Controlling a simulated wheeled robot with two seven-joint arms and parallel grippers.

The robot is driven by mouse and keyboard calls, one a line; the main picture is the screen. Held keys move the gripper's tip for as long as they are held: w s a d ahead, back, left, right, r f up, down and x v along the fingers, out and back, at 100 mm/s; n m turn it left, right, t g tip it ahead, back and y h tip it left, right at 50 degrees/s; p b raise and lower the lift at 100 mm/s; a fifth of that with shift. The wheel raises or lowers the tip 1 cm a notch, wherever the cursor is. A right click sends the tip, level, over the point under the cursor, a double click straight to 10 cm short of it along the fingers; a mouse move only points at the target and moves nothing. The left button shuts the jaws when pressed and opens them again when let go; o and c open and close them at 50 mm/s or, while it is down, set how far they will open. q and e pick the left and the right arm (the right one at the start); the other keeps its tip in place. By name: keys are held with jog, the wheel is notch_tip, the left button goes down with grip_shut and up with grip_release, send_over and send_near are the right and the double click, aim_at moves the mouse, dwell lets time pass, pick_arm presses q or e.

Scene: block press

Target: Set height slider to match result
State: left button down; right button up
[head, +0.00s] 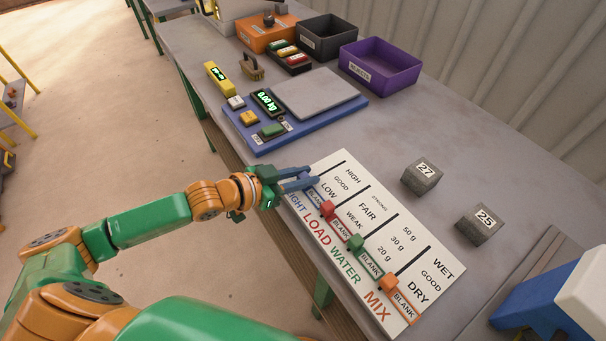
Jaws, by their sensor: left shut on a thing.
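The white slider board (424,246) lies on the table with columns HEIGHT, LOAD, WATER and MIX. Two grey blocks, one marked 27 (421,178) and one marked 25 (480,225), stand right of the board. My right gripper is out of view.
A blue scale (320,125) reading 0.00 kg is behind the board. A purple bin (381,67), a dark bin (326,37) and an orange box (267,33) stand farther back. A blue-and-white object (550,300) is at the lower right.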

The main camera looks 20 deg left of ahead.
aim_at(329, 169)
pick_arm(q)
jog(key=w+d, duration=0.1)
jog(key=w, duration=0.1)
jog(key=w+d, duration=0.2)
jog(key=w+d+b, duration=0.1)
jog(key=shift+w+d, duration=0.25)
jog(key=shift+w, duration=0.15)
jog(key=shift+s, duration=0.1)
jog(key=c, duration=0.7)
grip_release()
jog(key=shift+a, duration=0.1)
jog(key=v, duration=0.6)
jog(key=shift+s+a, duration=0.1)
jog(key=shift+a, duration=0.05)
jog(key=shift+s+a+r, duration=0.15)
jog(key=shift+s+r, duration=0.1)
jog(key=shift+s, duration=0.1)
